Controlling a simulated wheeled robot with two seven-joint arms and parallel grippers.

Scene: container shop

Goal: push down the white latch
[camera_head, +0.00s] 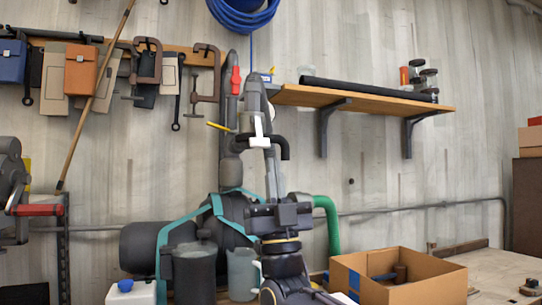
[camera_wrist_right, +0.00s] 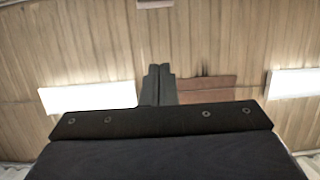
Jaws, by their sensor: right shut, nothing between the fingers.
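The white latch (camera_head: 260,139) is a small T-shaped piece on the upper part of a tall grey pipe-like fixture, left of the picture's centre. A dark hooked part (camera_head: 283,148) sits beside it. My right gripper (camera_head: 271,160) points upward just below the latch, fingers shut and empty. Whether the fingertips touch the latch I cannot tell. In the right wrist view the shut fingers (camera_wrist_right: 158,84) point up, and I cannot make out the latch there. My left gripper is not in view.
A dark tank with teal bands (camera_head: 185,235) stands behind my right arm. A wooden shelf (camera_head: 360,100) holding jars and a black roll is on the wall to the right. An open cardboard box (camera_head: 430,285) stands at lower right. Clamps (camera_head: 206,70) hang at upper left.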

